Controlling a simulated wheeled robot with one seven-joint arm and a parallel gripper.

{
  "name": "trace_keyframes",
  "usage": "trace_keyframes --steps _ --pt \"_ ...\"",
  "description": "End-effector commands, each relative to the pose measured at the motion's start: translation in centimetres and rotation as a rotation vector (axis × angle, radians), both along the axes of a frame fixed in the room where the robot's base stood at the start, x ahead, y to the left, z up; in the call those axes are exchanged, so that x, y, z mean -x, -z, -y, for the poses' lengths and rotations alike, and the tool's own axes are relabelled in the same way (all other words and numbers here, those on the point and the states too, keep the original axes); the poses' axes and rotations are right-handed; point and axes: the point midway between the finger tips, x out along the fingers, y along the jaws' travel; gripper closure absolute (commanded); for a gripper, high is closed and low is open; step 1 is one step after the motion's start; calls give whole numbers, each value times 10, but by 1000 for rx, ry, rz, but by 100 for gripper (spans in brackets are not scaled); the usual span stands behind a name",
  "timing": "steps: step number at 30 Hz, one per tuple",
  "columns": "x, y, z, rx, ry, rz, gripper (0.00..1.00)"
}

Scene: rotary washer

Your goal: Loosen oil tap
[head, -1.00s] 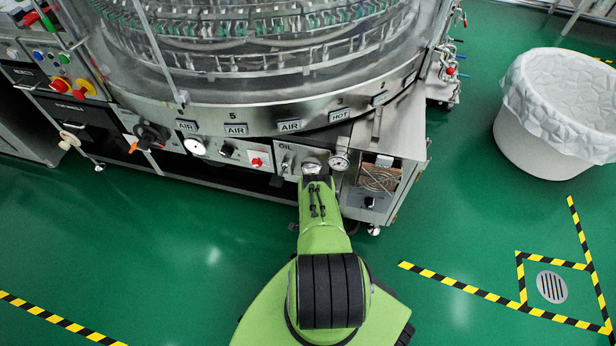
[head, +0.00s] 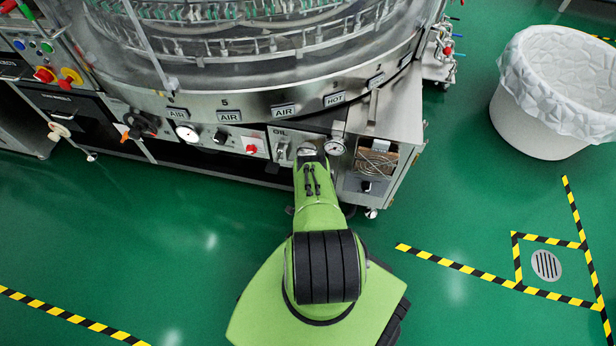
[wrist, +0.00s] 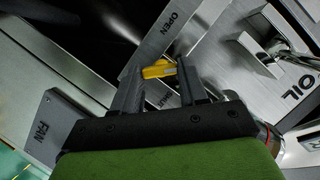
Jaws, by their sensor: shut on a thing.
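In the wrist view my gripper (wrist: 160,85) has its two dark fingers on either side of a small yellow handle (wrist: 158,69), and it is shut on this handle. The yellow handle lies across between the fingertips, in front of a metal panel with the word OPEN (wrist: 168,22) above it. The OIL label (wrist: 303,85) is at the right of that view. In the head view the OIL panel (head: 282,132) is on the washer's front, and my green arm reaches up to it. The arm hides my gripper and the yellow handle there.
The washer (head: 200,105) fills the top of the head view. A pressure gauge (head: 335,147) and a red knob (head: 251,149) flank the OIL panel. A FAN label (wrist: 43,146) is at lower left in the wrist view. A white lined bin (head: 545,110) stands right. Green floor is open.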

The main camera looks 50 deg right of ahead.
Motion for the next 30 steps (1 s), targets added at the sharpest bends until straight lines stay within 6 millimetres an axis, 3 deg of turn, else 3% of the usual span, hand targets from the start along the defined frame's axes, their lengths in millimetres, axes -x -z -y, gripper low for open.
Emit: trace_keyframes --steps 30 --pt "-5 -1 -2 242 0 -561 88"
